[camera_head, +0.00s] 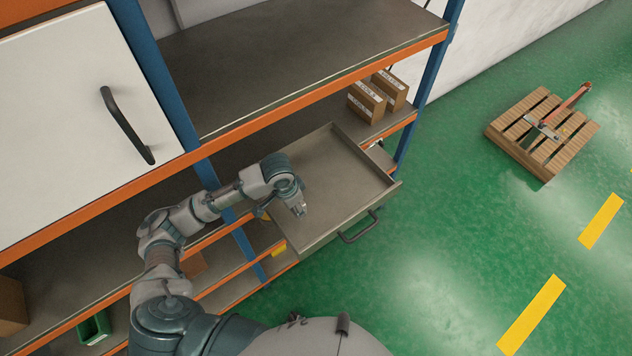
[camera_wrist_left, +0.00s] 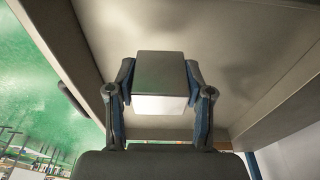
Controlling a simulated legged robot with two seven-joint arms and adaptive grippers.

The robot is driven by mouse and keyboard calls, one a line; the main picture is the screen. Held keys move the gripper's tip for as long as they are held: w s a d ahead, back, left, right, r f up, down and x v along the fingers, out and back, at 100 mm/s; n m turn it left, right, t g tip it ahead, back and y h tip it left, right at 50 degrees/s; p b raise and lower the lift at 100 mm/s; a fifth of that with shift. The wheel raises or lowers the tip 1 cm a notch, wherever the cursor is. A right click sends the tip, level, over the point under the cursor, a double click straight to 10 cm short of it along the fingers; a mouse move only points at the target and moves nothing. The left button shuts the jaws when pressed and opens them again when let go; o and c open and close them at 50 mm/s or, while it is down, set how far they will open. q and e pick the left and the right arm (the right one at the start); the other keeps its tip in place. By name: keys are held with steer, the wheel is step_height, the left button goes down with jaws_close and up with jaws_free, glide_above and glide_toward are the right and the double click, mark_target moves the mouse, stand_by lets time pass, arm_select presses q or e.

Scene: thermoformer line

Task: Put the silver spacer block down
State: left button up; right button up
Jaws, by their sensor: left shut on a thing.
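The silver spacer block (camera_wrist_left: 161,82) is a grey box held between the two fingers of my left gripper (camera_wrist_left: 160,95) in the left wrist view. In the head view my left gripper (camera_head: 299,207) is over the open drawer (camera_head: 345,165), inside its rim, with the block small and barely visible at the fingertips. The grey drawer floor lies behind the block in the wrist view. I cannot tell whether the block touches it. My right gripper is not in view.
The drawer is pulled out from an orange and blue shelf rack, with a dark handle (camera_head: 360,228) at its front. Cardboard boxes (camera_head: 367,101) stand on the shelf behind. A white panel (camera_head: 75,110) is at left. A wooden pallet (camera_head: 543,130) lies on the green floor.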

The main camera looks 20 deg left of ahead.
arm_select(q)
glide_above(318, 183)
steer(key=s, duration=0.1)
steer(key=shift+s+d+f+p, duration=0.2)
steer(key=shift+f+p, duration=0.1)
steer(key=shift+f, duration=0.1)
steer(key=shift+w+a, duration=0.15)
steer(key=shift+w, duration=0.15)
steer(key=shift+w+a+f, duration=0.1)
steer(key=shift+a+f, duration=0.1)
steer(key=f, duration=0.3)
steer(key=shift+a+f, duration=0.1)
steer(key=shift+a, duration=0.2)
steer(key=shift+f, duration=0.1)
steer(key=shift+d, duration=0.3)
steer(key=o, duration=0.9)
steer(key=shift+d, duration=0.1)
steer(key=o, duration=0.3)
steer(key=shift+o, duration=0.2)
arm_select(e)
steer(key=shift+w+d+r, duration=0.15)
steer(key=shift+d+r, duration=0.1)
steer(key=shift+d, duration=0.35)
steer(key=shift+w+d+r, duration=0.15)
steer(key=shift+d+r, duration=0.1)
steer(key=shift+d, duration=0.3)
